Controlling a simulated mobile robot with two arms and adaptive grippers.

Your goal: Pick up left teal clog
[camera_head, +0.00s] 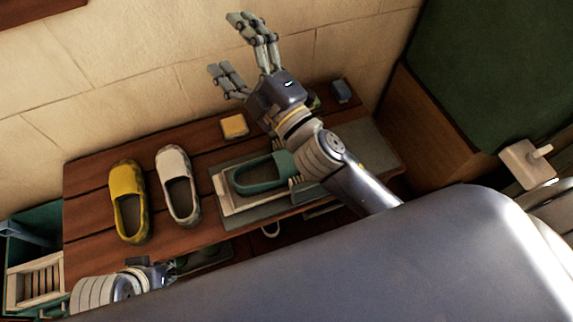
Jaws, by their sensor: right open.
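A teal clog (255,178) lies on a pale tray-like piece (228,203) on the wooden bench, partly hidden behind my right forearm. Only one teal clog shows clearly on the bench. My right gripper (240,55) is open and empty, raised above and beyond the clog, with its fingers pointing up and left in front of the wall. My left arm comes in at the bottom left, and its gripper (160,270) is low at the bench's front edge, mostly hidden, so its fingers cannot be read.
A yellow shoe (128,207) and a white-grey shoe (176,172) stand left of the clog. A yellow sponge-like block (234,126) and a dark bluish block (341,91) lie toward the back. A teal crate (40,220) is at far left. The stone wall closes the back.

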